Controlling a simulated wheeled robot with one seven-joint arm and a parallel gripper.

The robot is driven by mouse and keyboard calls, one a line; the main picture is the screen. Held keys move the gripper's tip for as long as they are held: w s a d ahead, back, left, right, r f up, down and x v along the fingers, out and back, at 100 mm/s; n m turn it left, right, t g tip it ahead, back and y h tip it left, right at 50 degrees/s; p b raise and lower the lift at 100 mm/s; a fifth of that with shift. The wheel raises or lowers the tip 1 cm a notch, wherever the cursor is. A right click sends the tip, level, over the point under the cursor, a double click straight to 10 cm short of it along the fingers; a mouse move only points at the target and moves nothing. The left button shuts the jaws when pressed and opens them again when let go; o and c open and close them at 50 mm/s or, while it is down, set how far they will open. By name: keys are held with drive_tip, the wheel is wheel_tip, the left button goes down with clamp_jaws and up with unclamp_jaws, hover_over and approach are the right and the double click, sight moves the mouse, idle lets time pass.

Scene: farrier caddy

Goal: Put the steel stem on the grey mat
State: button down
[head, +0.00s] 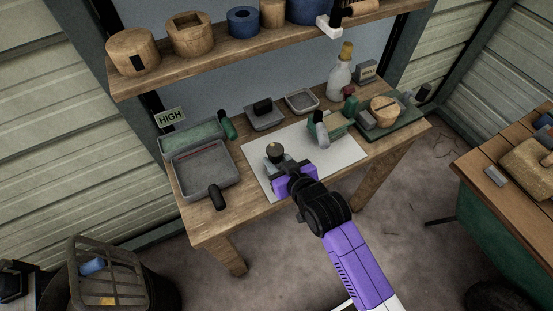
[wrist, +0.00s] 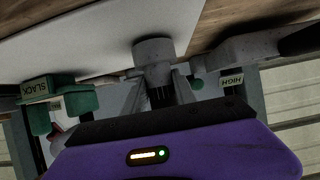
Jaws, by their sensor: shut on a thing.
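My gripper (head: 281,168) is shut on a grey round metal piece with a dark ribbed neck, which looks like the steel stem (wrist: 153,50). The mat also shows in the wrist view (wrist: 85,40). I cannot tell whether the piece touches the mat. My jaws hide part of it.
A grey tray (head: 206,181) stands to the left. A green block with a silver cylinder (head: 320,130) stands at the mat's back right. Small grey trays (head: 302,101), a bottle (head: 340,80) and a green board (head: 405,122) line the back and right. The mat's front right is clear.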

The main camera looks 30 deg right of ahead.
drive_tip(key=shift+f, duration=0.35)
drive_tip(key=c, duration=0.9)
unclamp_jaws()
drive_tip(key=b+v, duration=0.1)
drive_tip(key=v, duration=0.7)
drive_tip(key=shift+p+v, duration=1.25)
drive_tip(key=shift+v, duration=0.9)
